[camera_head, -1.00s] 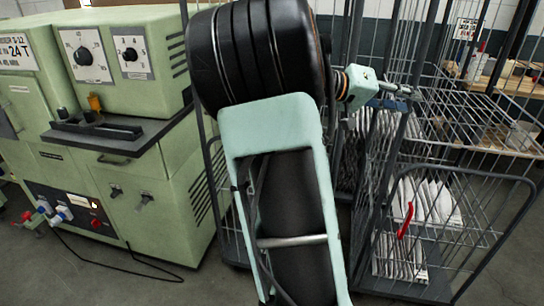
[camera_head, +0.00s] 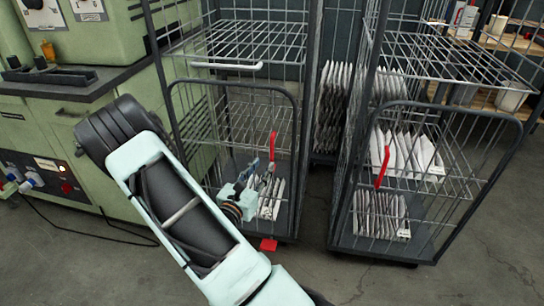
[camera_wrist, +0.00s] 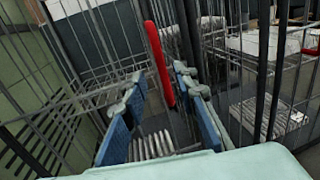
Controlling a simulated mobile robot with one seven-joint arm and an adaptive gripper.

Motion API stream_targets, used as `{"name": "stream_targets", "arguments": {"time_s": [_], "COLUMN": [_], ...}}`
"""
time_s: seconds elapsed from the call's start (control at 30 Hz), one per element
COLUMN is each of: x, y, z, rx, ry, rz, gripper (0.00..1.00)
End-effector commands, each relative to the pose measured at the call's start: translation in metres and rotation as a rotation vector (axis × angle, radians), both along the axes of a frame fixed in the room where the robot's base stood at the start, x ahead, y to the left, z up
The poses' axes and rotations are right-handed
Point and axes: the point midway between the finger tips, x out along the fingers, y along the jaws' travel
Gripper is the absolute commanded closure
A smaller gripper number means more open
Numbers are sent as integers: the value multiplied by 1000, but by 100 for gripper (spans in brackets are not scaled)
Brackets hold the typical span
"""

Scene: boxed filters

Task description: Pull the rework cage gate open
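Two wire cages with grey-framed front gates stand side by side in the head view; I cannot read which is the rework cage. The left cage's gate (camera_head: 233,86) looks closed and has a red upright handle (camera_head: 272,145). My gripper (camera_head: 262,176) is at this gate, close to the handle's lower end. In the wrist view, the blue fingers of my gripper (camera_wrist: 160,78) are apart, with the red handle (camera_wrist: 158,60) showing between their tips. I cannot tell whether they touch it. White pleated filters (camera_head: 270,195) lie low in the left cage.
The right cage's gate (camera_head: 455,108) also has a red handle (camera_head: 382,167); white filters (camera_head: 405,152) stand inside. A green machine (camera_head: 50,140) is at left. A small red piece (camera_head: 268,244) is at the left cage's base. Floor (camera_head: 440,285) at front right is clear.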

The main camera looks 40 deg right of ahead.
Motion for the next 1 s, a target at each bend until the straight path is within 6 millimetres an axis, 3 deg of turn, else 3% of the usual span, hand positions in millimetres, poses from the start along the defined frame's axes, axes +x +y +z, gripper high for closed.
{"name": "stream_targets", "arguments": {"time_s": [0.2, 0.4, 0.83, 1.0], "x": [21, 34, 39, 39], "y": [-39, -62, -70, -70], "z": [-2, -1, 1, 1], "rx": [1, 2, 2, 2], "ry": [-4, -5, -3, -3], "rz": [-4, -3, -2, -2], "gripper": [73, 73, 74, 93]}}
